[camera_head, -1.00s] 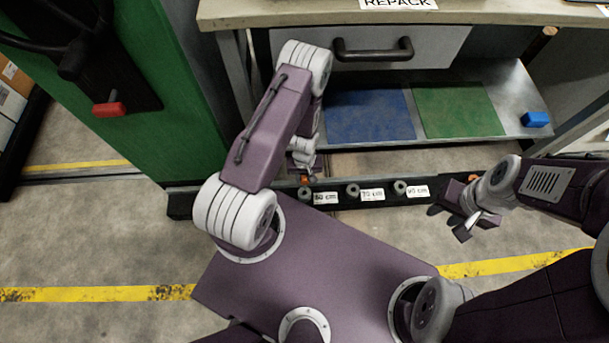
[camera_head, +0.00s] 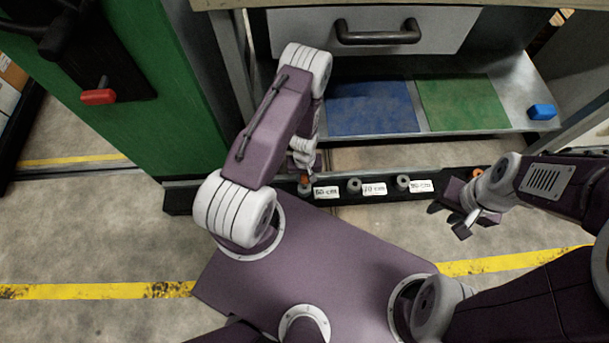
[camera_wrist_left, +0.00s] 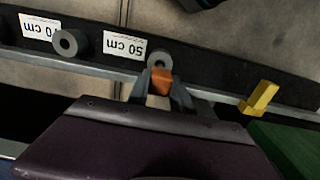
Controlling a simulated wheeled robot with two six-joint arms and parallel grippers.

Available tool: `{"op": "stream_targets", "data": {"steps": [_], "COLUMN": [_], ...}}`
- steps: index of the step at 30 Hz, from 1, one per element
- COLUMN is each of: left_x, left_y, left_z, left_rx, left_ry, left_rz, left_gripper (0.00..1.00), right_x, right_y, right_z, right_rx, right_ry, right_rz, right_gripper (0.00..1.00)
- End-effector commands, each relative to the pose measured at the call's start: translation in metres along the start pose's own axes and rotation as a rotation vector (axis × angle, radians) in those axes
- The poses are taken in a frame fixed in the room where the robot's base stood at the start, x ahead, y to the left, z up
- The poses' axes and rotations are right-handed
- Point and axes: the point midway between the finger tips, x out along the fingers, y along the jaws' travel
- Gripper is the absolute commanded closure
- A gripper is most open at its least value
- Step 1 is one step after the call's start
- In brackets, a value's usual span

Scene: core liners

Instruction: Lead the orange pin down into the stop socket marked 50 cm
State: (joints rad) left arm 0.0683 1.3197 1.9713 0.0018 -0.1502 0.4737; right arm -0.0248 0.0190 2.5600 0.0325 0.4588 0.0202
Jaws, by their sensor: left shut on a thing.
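My left gripper (camera_head: 304,171) is shut on the orange pin (camera_head: 306,179), low at the dark rail. The pin also shows between the fingertips in the left wrist view (camera_wrist_left: 161,82). The grey round socket beside the "50 cm" label (camera_head: 327,193) is right at the pin in the head view. In the left wrist view this socket (camera_wrist_left: 158,58) stands just beyond the pin; I cannot tell whether the pin's tip is inside it. My right gripper (camera_head: 450,220) is open and empty, to the right of the rail's labels.
The rail also carries the 70 cm socket (camera_head: 353,186) and the 90 cm socket (camera_head: 402,182). A yellow piece (camera_wrist_left: 260,98) stands near the rail. Behind are a shelf with a blue mat (camera_head: 372,107), a green mat (camera_head: 462,104) and a blue block (camera_head: 541,111).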

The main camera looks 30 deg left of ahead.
Motion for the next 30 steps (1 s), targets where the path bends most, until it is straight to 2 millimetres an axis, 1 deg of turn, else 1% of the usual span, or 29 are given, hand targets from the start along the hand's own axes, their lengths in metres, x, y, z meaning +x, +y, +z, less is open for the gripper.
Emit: {"op": "stream_targets", "data": {"steps": [1, 18, 24, 30], "left_x": [0.005, 0.032, 0.037, 0.038], "left_y": [0.0, 0.0, 0.0, 0.0], "left_z": [0.0, 0.0, 0.0, 0.0], "left_rx": [0.0, 0.0, 0.0, 0.0], "left_ry": [0.0, 0.0, 0.0, 0.0], "left_rz": [0.0, 0.0, 0.0, 0.0], "left_gripper": [1.0, 1.0, 1.0, 1.0], "right_x": [0.004, 0.024, 0.028, 0.028], "right_y": [0.0, 0.001, 0.001, 0.001], "right_z": [0.0, 0.003, 0.003, 0.003], "right_rx": [0.0, 0.0, 0.0, 0.0], "right_ry": [0.0, 0.0, 0.0, 0.0], "right_rz": [0.0, 0.0, 0.0, 0.0], "right_gripper": [0.64, 0.64, 0.64, 0.64]}}
